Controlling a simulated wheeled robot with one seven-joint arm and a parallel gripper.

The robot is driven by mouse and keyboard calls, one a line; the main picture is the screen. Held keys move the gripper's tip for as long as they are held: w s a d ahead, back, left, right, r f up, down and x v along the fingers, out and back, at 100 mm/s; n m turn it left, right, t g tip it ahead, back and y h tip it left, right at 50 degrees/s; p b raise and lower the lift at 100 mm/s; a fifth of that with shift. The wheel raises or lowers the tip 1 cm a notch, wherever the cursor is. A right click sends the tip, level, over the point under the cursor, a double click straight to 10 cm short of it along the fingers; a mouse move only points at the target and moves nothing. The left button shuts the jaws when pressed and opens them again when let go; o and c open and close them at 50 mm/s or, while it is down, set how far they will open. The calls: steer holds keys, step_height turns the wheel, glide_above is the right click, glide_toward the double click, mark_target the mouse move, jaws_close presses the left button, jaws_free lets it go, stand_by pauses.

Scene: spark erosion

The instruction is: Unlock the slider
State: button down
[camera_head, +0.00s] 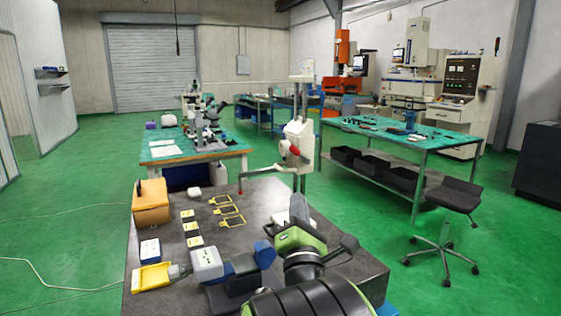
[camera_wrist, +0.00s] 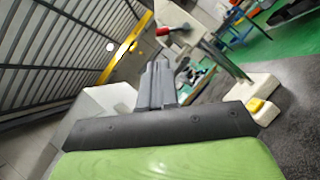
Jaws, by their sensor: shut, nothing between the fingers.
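A white measuring stand with a vertical column (camera_head: 303,80) stands at the far side of the near dark table. Its white slider block (camera_head: 299,133) sits partway up the column and carries a red lever (camera_head: 293,150). A thin jointed arm with a red tip (camera_head: 241,190) reaches out left, low over the table. The wrist view shows the slider block (camera_wrist: 196,20) and red lever (camera_wrist: 174,31) ahead, beyond the fingertips. My gripper (camera_wrist: 157,68) is shut and empty, apart from the lever. In the head view its grey fingers (camera_head: 298,206) point toward the stand.
The near table (camera_head: 260,195) holds an orange box (camera_head: 151,203), yellow frames (camera_head: 229,210), small blocks and a yellow tray (camera_head: 152,277) on its left. A teal-topped bench (camera_head: 190,150) stands behind. A stool (camera_head: 447,205) stands right. Green floor is open between benches.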

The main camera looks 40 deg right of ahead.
mark_target(295, 149)
steer(key=p+x, duration=1)
steer(key=x, duration=0.3)
steer(key=shift+d+r+p, duration=0.15)
steer(key=shift+r+p, duration=0.1)
steer(key=shift+p, duration=0.1)
steer(key=shift+w+d, duration=0.1)
steer(key=shift+w, duration=0.05)
steer(key=shift+d+r+m+g+p, duration=0.1)
steer(key=shift+r+m+g+p, duration=0.25)
steer(key=shift+m+g+p, duration=0.5)
steer(key=m+p, duration=0.1)
steer(key=r+m+g+p, duration=0.1)
steer(key=m+p, duration=0.1)
steer(key=shift+d+r+h, duration=0.1)
steer(key=shift+d+h, duration=0.15)
steer(key=shift+h, duration=0.05)
steer(key=shift+d+r+m+g+p, duration=0.3)
steer(key=shift+m+g+p, duration=0.25)
steer(key=shift+m+p, duration=0.5)
steer(key=shift+s+d+p, duration=0.15)
steer(key=shift+s+p, duration=0.1)
steer(key=shift+p, duration=0.45)
steer(key=shift+m, duration=0.3)
steer(key=shift+f, duration=0.15)
